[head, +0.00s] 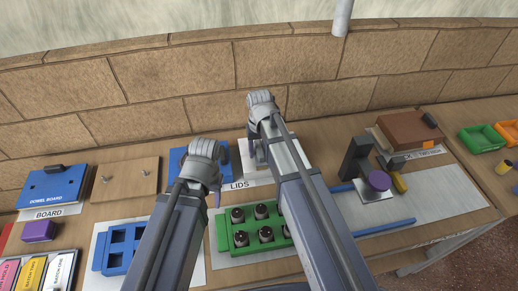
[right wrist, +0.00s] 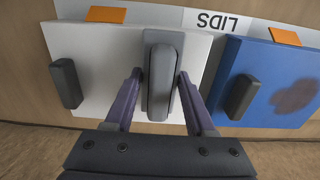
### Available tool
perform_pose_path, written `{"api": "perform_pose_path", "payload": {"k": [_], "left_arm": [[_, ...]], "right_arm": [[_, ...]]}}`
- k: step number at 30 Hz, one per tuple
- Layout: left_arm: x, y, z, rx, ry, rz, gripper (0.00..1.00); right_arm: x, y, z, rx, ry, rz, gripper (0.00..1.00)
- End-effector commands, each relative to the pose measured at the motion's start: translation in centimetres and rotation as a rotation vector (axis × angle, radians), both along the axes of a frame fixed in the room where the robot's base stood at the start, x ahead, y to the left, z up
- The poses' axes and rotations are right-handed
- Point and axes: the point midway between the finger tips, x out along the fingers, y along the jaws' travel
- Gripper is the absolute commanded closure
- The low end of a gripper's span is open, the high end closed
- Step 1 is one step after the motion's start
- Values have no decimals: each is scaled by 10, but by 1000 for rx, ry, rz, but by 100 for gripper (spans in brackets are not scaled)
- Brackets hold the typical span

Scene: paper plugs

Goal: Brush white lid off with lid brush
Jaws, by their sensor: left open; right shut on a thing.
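The white lid (right wrist: 100,62) lies flat behind the LIDS label, with a dark handle at its left in the right wrist view. It also shows partly in the head view (head: 264,178). My right gripper (right wrist: 160,84) is shut on the grey lid brush (right wrist: 162,70), which is over the white lid; whether it touches the lid I cannot tell. The brush hides the part of the lid beneath it. The lid's visible surface looks clean. In the head view my left gripper (head: 213,188) is open and empty, in front of the blue lid (head: 176,162).
The blue lid beside the white one carries a dark reddish stain (right wrist: 296,96). A green tray with dark plugs (head: 242,240) stands in front, a blue tray (head: 118,247) to its left. A blue dowel board (head: 52,188) lies further left. A brick wall (head: 180,80) stands behind.

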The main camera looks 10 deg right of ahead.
Motion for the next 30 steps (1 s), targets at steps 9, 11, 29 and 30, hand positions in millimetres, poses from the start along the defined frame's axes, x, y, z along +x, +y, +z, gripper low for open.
{"api": "perform_pose_path", "payload": {"k": [9,11,29,30], "left_arm": [[0,0,1,0,0,0,50],[0,0,1,0,0,0,50],[0,0,-1,0,0,0,50],[0,0,-1,0,0,0,50]], "right_arm": [[-23,0,1,0,4,0,97],[-28,0,1,0,4,0,97],[-23,0,-1,0,2,0,97],[-19,0,0,0,1,0,97]]}}
